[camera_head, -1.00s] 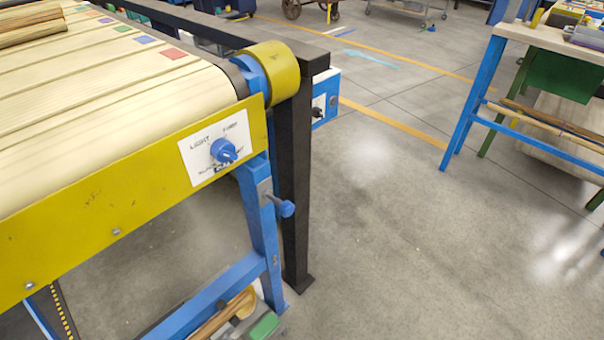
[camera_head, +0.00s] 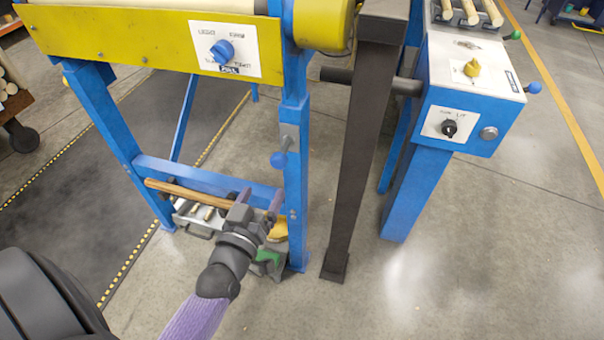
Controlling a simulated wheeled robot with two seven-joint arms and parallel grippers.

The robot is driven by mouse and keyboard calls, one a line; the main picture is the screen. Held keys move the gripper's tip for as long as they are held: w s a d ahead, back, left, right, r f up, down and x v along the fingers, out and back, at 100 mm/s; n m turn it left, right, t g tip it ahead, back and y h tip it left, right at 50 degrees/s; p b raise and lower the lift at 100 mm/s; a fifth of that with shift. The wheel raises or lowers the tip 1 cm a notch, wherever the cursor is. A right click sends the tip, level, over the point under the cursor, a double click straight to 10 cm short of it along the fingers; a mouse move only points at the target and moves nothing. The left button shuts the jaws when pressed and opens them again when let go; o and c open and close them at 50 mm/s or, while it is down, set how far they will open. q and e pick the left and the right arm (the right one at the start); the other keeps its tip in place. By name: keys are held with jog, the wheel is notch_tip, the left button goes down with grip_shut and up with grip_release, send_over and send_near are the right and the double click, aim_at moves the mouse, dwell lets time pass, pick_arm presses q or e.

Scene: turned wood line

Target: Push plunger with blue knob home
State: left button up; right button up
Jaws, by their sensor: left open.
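A blue ball knob (camera_head: 279,160) on a short stem sits on the inner side of the blue conveyor leg (camera_head: 294,200). A second blue ball knob (camera_head: 533,87) sticks out from the right side of the blue machine box (camera_head: 460,130). I cannot tell for certain which is the plunger, nor how far either is in. My left gripper (camera_head: 259,198) is open, with its purple-grey fingers pointing up and away, just below and left of the leg knob in the picture. It appears empty and apart from the knob. My right gripper is out of view.
The yellow conveyor rail (camera_head: 150,42) carries a blue rotary knob (camera_head: 222,51). A dark post (camera_head: 360,150) stands between the conveyor and the blue box. A wooden rod (camera_head: 188,194) and a grey tray (camera_head: 200,217) lie low behind the gripper. Floor at lower right is clear.

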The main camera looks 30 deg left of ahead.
aim_at(276, 165)
pick_arm(q)
jog(key=b+x, duration=0.3)
jog(key=x, duration=0.6)
jog(key=shift+s+a+f+b, duration=0.1)
jog(key=shift+b, duration=0.3)
jog(key=shift+w+a, duration=0.1)
jog(key=shift+w, duration=0.4)
jog(key=c, duration=0.6)
grip_shut()
